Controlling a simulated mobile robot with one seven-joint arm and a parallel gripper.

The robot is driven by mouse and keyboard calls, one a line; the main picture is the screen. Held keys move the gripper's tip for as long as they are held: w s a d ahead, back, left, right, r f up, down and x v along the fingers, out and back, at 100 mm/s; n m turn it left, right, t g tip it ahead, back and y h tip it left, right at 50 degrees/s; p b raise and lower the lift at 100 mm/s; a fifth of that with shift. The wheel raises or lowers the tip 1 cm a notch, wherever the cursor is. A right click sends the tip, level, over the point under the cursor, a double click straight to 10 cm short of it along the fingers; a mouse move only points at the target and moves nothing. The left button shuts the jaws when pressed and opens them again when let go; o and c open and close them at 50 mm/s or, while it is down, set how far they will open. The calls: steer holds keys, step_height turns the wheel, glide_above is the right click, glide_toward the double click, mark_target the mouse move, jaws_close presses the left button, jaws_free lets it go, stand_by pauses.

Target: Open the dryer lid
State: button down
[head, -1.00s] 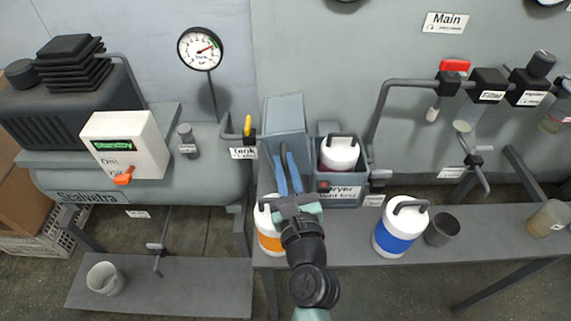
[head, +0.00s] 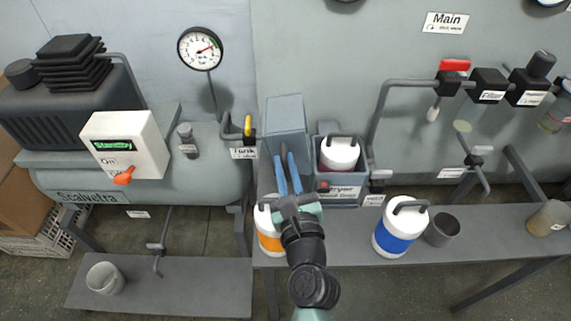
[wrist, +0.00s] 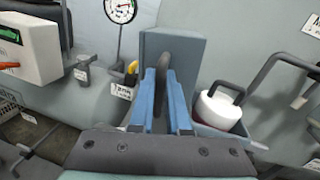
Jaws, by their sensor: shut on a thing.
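The dryer (head: 345,199) is a grey-blue open-topped box on the bench, with a label on its front. A white-topped canister (head: 340,152) with a dark handle sits exposed inside it, and it also shows in the wrist view (wrist: 217,108). The lid (head: 285,112) is a plain grey-blue panel standing upright to the left of the dryer opening. In the wrist view the lid (wrist: 188,52) has a dark handle (wrist: 165,55) on its near face. My gripper (head: 285,160) has its blue fingers shut on this handle. The fingers hide part of the handle.
An orange-banded canister (head: 268,240) stands close by my gripper, partly hidden. A blue-banded canister (head: 393,238) and a dark cup (head: 442,230) stand on the bench to the right. A yellow-handled valve (head: 248,126) is just left of the lid. Pipes rise behind the dryer.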

stand_by(0.4)
steer(key=shift+d+r+m+p, duration=0.25)
steer(key=shift+m+p, duration=0.05)
steer(key=shift+m, duration=0.1)
steer(key=shift+d+r+m+p, duration=0.3)
steer(key=shift+d+m, duration=0.2)
steer(key=shift+m, duration=0.2)
steer(key=shift+f, duration=0.1)
steer(key=c, duration=1.2)
jaws_free()
steer(key=shift+o, duration=0.2)
steer(key=shift+s, duration=0.1)
steer(key=s+d+b, duration=0.1)
steer(key=s+d, duration=0.1)
steer(key=s, duration=1)
steer(key=shift+s+f+b, duration=0.2)
steer(key=shift+s+b, duration=0.1)
steer(key=shift+b, duration=0.05)
steer(key=shift+d, duration=0.1)
